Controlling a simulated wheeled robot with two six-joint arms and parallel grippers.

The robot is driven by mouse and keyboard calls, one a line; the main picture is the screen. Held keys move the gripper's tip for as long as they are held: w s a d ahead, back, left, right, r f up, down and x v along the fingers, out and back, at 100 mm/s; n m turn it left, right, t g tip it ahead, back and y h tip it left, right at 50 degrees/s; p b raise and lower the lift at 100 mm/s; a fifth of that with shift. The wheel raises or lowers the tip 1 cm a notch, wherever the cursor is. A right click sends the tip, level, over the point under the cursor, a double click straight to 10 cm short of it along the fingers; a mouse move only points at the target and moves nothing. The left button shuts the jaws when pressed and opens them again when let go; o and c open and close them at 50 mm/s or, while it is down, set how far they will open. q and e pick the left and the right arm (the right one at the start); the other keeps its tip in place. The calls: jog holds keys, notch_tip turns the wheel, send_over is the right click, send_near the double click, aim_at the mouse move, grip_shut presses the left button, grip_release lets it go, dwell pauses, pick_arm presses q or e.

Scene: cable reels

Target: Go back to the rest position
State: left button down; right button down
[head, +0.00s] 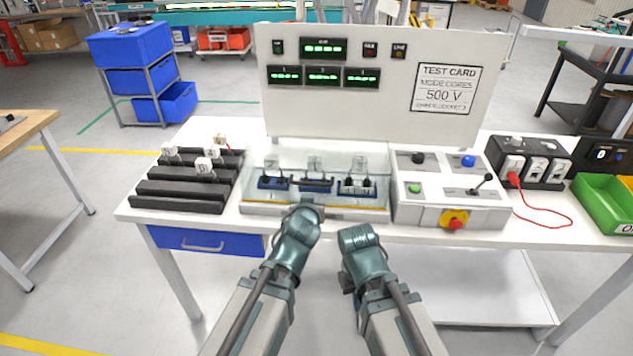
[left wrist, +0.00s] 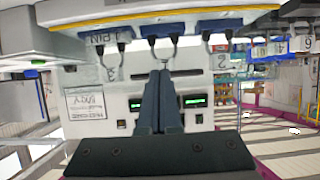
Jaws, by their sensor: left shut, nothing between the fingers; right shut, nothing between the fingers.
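Both of my arms reach up from the bottom of the head view, in front of the bench's front edge. My left gripper (left wrist: 165,90) shows in the left wrist view with its two dark fingers together and nothing between them; in the head view it is mostly hidden by its own wrist. My right gripper (head: 348,283) shows only as a small dark part beside its wrist in the head view. It is shut and holds nothing.
A test bench (head: 228,225) carries a clear-walled tray (head: 250,208) with several blue-based pieces, a black rack (head: 178,205) at left, and a control box (head: 430,215) at right. An upright panel (head: 390,75) stands behind. A green bin (head: 600,205) sits at far right.

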pick_arm(q)
jog(key=s+f+m+g, duration=0.1)
jog(key=s+f+g, duration=0.3)
jog(key=s, duration=0.3)
jog(key=s+d+f+m+g, duration=0.1)
jog(key=s+f+g, duration=0.3)
jog(key=s, duration=0.3)
jog(key=s+f+m+g+y, duration=0.1)
jog(key=s+f+g, duration=0.3)
jog(key=s, duration=0.3)
jog(key=shift+s+d+f+m+g, duration=0.3)
jog(key=shift+m+g, duration=0.1)
jog(key=shift+g, duration=0.2)
